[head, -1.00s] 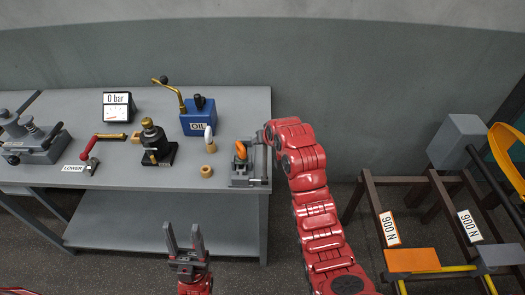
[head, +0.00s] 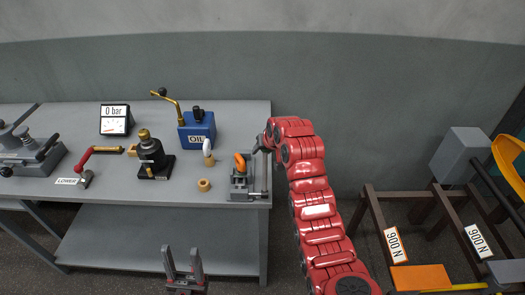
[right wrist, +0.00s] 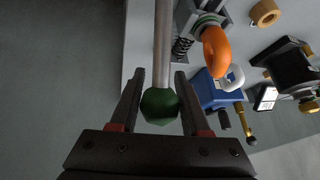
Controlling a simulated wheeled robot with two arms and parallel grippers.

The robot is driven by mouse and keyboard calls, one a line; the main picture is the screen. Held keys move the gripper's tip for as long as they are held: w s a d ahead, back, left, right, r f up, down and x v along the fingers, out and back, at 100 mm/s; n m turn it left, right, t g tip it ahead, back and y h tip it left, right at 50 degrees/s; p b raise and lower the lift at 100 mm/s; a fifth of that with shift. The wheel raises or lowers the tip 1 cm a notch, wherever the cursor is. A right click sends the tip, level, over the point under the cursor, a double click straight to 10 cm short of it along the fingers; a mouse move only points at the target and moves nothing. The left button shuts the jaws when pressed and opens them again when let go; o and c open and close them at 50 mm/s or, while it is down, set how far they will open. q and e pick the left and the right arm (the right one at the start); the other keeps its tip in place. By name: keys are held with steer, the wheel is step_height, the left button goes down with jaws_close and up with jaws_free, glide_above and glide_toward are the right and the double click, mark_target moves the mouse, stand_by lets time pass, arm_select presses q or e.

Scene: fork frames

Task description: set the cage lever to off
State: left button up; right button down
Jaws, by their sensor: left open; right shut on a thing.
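A steel rod (right wrist: 163,45) with a dark green faceted knob (right wrist: 159,105), which looks like the cage lever, shows in the right wrist view. My right gripper (right wrist: 158,92) is shut on the green knob, one finger on each side. In the head view my right gripper (head: 263,146) is at the bench's right edge, beside a grey fixture (head: 240,186) with an orange hook (head: 240,162); the knob is hidden there. The orange hook also shows in the right wrist view (right wrist: 214,50), near a spring. My left gripper (head: 182,252) is open and empty, in front of the bench.
The grey bench (head: 225,115) carries a blue OIL box (head: 197,130), a gauge reading 0 bar (head: 115,120), a black-and-brass valve (head: 150,155), a red-handled LOWER lever (head: 88,163) and a wooden ring (head: 204,185). Brown frames (head: 375,225) stand at the right.

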steer(key=shift+c, duration=1.9)
jaws_free()
steer(key=shift+f, duration=0.35)
steer(key=shift+r, duration=0.1)
steer(key=shift+s+r, duration=0.1)
steer(key=p+v, duration=0.7)
steer(key=v, duration=1)
steer(key=shift+r, duration=0.1)
